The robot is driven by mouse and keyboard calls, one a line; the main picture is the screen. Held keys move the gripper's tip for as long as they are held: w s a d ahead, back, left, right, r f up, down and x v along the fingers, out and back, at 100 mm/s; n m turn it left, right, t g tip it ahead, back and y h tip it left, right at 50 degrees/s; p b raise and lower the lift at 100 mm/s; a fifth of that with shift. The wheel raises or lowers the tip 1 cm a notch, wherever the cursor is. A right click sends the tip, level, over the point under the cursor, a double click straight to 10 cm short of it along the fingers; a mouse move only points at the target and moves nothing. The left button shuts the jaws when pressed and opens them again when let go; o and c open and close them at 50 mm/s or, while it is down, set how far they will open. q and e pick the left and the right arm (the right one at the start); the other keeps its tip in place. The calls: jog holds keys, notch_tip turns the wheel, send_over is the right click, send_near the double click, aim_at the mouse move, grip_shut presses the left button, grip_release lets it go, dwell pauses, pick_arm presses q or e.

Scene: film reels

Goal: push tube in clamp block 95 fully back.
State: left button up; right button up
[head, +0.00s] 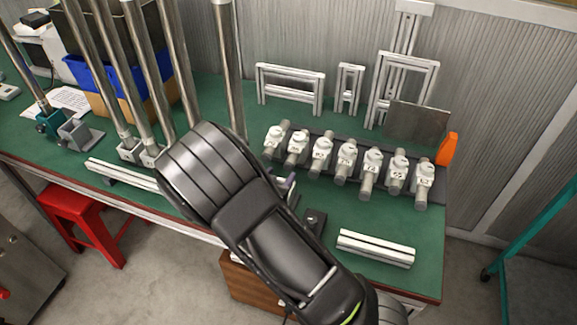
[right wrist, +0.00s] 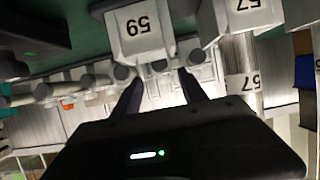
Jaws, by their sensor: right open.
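A row of white clamp blocks, each with a short grey tube through it, stands on a dark rail (head: 330,138) at the bench's right. The second block from the right (head: 398,174) may carry 95, but its label is too small to be sure. Its tube (head: 396,189) sticks out at the front. My right gripper (head: 290,182) is mostly hidden behind my wrist, in front of the row's left end. In the right wrist view its fingers (right wrist: 161,84) are apart with nothing between them; the row shows beyond. My left gripper is out of view.
Close blocks labelled 59 (right wrist: 140,30) and 57 (right wrist: 243,14) show in the wrist view. A white rail piece (head: 376,249) lies at the front right.

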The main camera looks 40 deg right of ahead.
aim_at(288, 166)
jog(key=shift+x, duration=4)
jog(key=shift+c, duration=0.2)
grip_shut()
